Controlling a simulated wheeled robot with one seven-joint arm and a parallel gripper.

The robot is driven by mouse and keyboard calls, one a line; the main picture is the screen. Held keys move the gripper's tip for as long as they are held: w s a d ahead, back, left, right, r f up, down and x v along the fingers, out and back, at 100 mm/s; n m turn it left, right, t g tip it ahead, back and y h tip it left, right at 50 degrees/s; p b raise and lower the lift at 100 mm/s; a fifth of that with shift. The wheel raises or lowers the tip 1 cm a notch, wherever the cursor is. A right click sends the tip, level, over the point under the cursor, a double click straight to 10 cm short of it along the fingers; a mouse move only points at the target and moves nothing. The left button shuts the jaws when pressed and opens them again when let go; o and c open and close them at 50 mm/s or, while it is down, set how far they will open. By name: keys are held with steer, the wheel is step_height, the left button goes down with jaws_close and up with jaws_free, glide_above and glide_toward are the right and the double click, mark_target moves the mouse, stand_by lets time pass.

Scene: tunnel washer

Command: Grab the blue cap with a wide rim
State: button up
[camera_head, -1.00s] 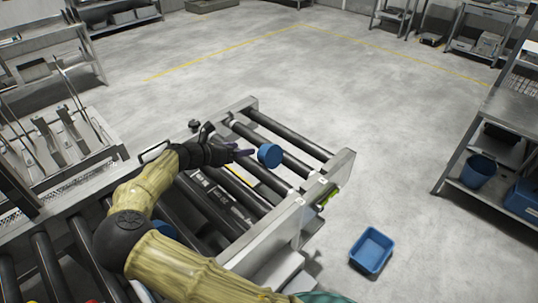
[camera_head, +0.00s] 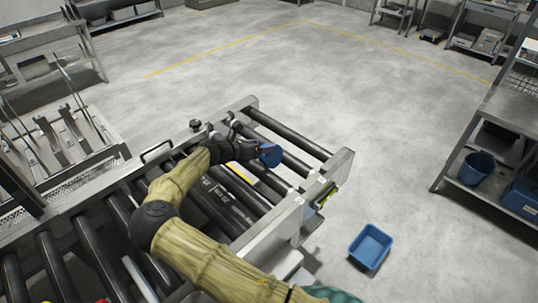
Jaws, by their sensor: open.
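The blue cap (camera_head: 272,157) is at the right end of the roller conveyor, over the black rollers. It looks like a short round blue piece. My gripper (camera_head: 262,150) is at the cap's left side, and its dark fingers overlap the cap in the picture. The fingers are open. I cannot tell whether they touch the cap or stand around it. My arm comes up from the bottom of the view and hides part of the rollers.
The conveyor's metal end frame (camera_head: 318,190) rises to the right of the cap. A blue bin (camera_head: 370,247) stands on the floor at lower right. A shelf with a blue bucket (camera_head: 477,169) stands at far right. The floor behind the conveyor is clear.

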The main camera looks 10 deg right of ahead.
steer(key=p+x, duration=0.1)
steer(key=x, duration=0.2)
steer(key=shift+w+d+f, duration=0.1)
steer(key=shift+w+d, duration=0.15)
steer(key=shift+d, duration=0.1)
steer(key=shift+w+d+f, duration=0.1)
steer(key=shift+d+f, duration=0.05)
steer(key=shift+d, duration=0.25)
steer(key=shift+c, duration=0.6)
steer(key=c, duration=1.1)
